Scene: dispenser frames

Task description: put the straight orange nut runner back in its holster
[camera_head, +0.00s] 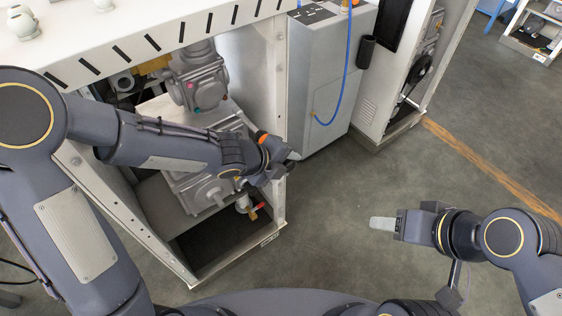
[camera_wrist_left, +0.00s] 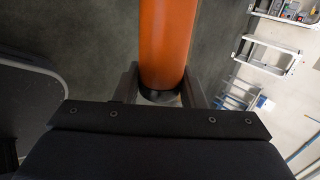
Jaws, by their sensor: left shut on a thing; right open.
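The straight orange nut runner shows in the head view as a small orange piece (camera_head: 262,137) at my left gripper (camera_head: 283,165). In the left wrist view its smooth orange body (camera_wrist_left: 166,40) stands between the fingers of my left gripper (camera_wrist_left: 160,92), with a dark ring at its near end. My left gripper is shut on it, in front of the open dispenser frame. The rest of the tool is hidden. A black cup (camera_head: 367,51) on the side of the grey cabinet looks like the holster. My right gripper (camera_head: 384,224) is open and empty over the floor.
The grey cabinet (camera_head: 318,75) stands behind my left gripper, with a blue hose (camera_head: 345,90) hanging down its face. The open frame (camera_head: 225,262) holds pumps and a red-handled valve. Grey floor (camera_head: 330,215) is clear between my grippers.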

